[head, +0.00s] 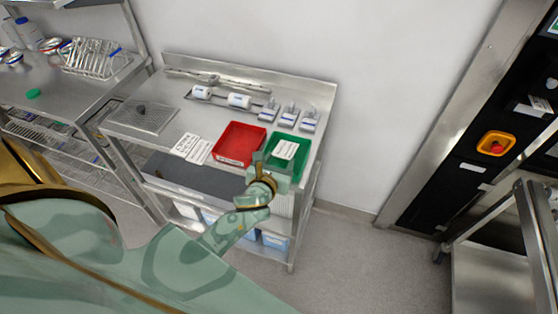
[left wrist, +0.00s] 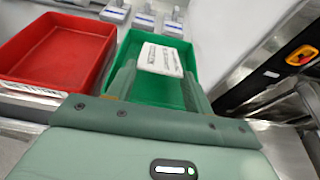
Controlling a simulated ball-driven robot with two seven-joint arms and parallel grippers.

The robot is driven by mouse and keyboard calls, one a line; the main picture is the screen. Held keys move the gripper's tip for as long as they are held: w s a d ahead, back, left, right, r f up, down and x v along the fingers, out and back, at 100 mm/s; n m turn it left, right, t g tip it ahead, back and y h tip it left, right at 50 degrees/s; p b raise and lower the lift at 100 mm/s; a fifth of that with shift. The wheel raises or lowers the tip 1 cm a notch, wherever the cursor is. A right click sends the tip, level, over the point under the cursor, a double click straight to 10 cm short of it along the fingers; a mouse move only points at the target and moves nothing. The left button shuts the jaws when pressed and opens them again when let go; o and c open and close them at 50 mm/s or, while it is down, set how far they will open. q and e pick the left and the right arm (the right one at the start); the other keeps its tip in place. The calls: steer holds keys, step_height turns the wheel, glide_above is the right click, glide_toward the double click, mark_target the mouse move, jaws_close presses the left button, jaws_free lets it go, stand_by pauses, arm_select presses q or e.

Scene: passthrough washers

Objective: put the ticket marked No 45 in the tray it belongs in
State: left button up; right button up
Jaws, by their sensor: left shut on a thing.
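A white ticket with dark print (head: 285,150) is held by my left gripper (head: 270,164); it also shows in the left wrist view (left wrist: 161,59) between the fingers. Its number is too small to read. The gripper is shut on the ticket, over the green tray (head: 304,151), which also shows in the left wrist view (left wrist: 133,48). The ticket appears above the tray's inside; I cannot tell if it touches the bottom. The red tray (head: 240,143) stands just left of the green one and looks empty. It carries a white label (head: 228,160) on its front. My right gripper is not in view.
Two printed white sheets (head: 192,147) lie left of the red tray. Several small dispensers (head: 288,116) and white rolls (head: 239,101) stand along the back of the steel table. A steel cart (head: 500,255) stands at the right, with open floor between.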

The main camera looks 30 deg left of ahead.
arm_select(q)
steer(key=shift+r, duration=0.1)
steer(key=o, duration=1)
steer(key=p+v, duration=0.1)
steer(key=v, duration=1.5)
steer(key=shift+s+r, duration=0.1)
steer(key=shift+s, duration=0.05)
